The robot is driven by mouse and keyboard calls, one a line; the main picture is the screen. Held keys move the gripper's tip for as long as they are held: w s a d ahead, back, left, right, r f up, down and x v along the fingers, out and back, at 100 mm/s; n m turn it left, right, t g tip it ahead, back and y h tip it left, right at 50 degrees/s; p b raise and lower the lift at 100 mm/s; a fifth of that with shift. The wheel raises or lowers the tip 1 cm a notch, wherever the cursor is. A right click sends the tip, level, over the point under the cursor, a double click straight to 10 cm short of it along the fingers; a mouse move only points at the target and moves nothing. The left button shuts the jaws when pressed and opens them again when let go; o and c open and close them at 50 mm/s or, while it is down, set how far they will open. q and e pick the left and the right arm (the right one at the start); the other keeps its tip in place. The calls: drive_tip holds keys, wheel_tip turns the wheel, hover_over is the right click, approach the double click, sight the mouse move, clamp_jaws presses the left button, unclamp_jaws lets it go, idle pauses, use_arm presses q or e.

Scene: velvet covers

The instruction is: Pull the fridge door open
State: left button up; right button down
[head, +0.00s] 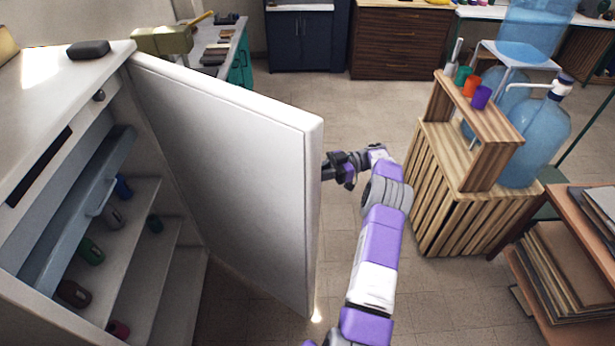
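The white fridge door (225,165) stands swung wide open, its inner face toward me and its free edge near the middle of the head view. The fridge body (35,95) is at the left, with its interior shelves (140,220) exposed. My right gripper (331,170) is just beyond the door's free edge, on its outer side. The door hides part of that space, so I cannot tell whether the fingers touch it or how far apart they are. The handle is not visible. My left gripper is not in view.
A slatted wooden crate stand (470,160) with cups and large blue water bottles (540,140) is at the right. A shelf of boards (565,270) is at the lower right. Tiled floor (345,105) is clear behind the gripper.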

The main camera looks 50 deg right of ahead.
drive_tip(key=shift+w+d, duration=0.15)
drive_tip(key=shift+d, duration=0.15)
drive_tip(key=shift+r, duration=0.1)
drive_tip(key=c, duration=1.1)
unclamp_jaws()
